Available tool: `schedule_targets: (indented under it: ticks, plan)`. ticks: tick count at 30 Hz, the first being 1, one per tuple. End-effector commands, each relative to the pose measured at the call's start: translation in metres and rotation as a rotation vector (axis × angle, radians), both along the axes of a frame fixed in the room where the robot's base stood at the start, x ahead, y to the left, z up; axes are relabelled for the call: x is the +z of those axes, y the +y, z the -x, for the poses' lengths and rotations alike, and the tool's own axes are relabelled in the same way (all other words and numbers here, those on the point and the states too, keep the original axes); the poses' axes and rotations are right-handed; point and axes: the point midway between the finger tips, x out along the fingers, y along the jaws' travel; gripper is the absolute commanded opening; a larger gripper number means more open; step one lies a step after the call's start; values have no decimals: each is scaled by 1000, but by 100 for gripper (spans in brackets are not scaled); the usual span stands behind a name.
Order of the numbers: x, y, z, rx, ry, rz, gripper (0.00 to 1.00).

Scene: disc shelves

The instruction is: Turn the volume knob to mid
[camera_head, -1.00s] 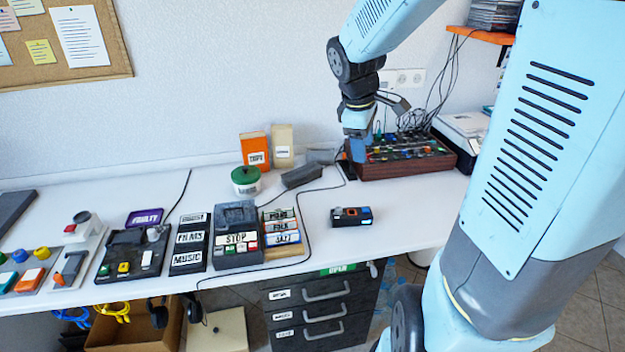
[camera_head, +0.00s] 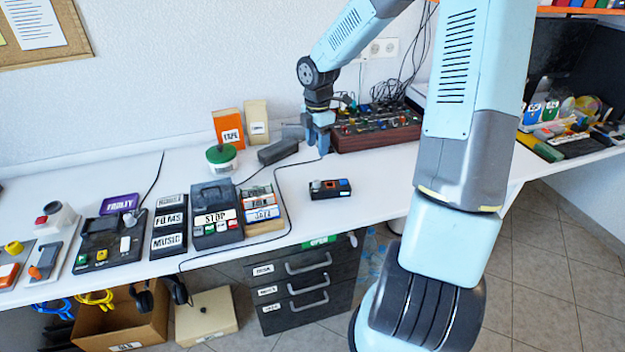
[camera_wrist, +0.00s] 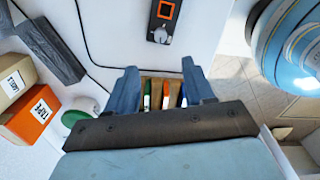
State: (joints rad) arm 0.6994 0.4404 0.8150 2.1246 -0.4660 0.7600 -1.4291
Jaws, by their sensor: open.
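A small black box (camera_head: 331,189) lies on the white table, with an orange-framed square and a round grey knob on top. In the wrist view the grey knob (camera_wrist: 160,34) shows beyond my fingertips, below the orange square (camera_wrist: 166,10). I take it for the volume knob; its pointer setting is too small to read. My gripper (camera_head: 318,143) hangs behind the box, near the mixer's left end. In the wrist view my gripper (camera_wrist: 160,68) is open, with nothing between its fingers, and apart from the knob.
A mixer with wooden sides (camera_head: 378,131) stands to the right of my gripper. A rack of labelled discs (camera_head: 262,211) and a STOP device (camera_head: 215,214) stand left of the box. A black cable (camera_head: 276,190) runs across the table. The table right of the box is clear.

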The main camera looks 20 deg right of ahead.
Motion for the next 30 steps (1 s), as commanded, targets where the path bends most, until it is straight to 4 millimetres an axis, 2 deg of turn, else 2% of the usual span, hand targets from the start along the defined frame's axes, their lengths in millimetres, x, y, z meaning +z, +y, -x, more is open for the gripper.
schedule_targets:
  ticks: [5, 21, 30]
  plan:
    - [-21, 1, 1, 2, 3, -1, 53]
    - [-112, 1, 1, 0, 2, 0, 53]
    - [-133, 1, 0, 0, 0, 0, 53]
